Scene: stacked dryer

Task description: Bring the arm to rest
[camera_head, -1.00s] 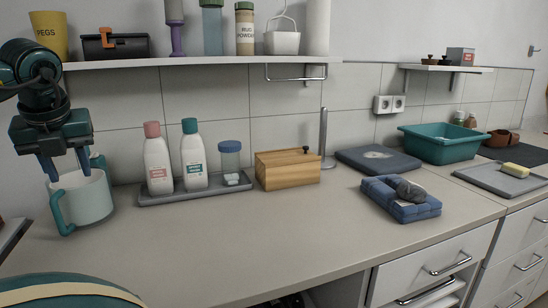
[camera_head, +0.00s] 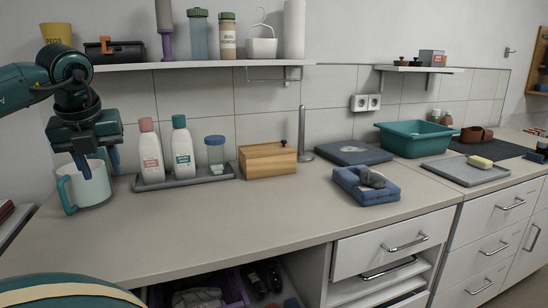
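My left arm comes in from the left in the head view. Its gripper (camera_head: 100,168) points downward with its two blue fingers spread apart. It is over the white mug-like container with a teal handle (camera_head: 92,189) on the counter's left end, and the fingers overlap the container's rim in the picture. Nothing shows between the fingers. I cannot tell whether the fingers touch the container. My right gripper is not in view.
A grey tray (camera_head: 184,181) with bottles and a jar stands right of the container. A wooden box (camera_head: 267,162), folded blue cloth (camera_head: 366,186) and teal basin (camera_head: 414,138) follow along the counter (camera_head: 215,228). A shelf (camera_head: 200,64) hangs above. The counter's front middle is clear.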

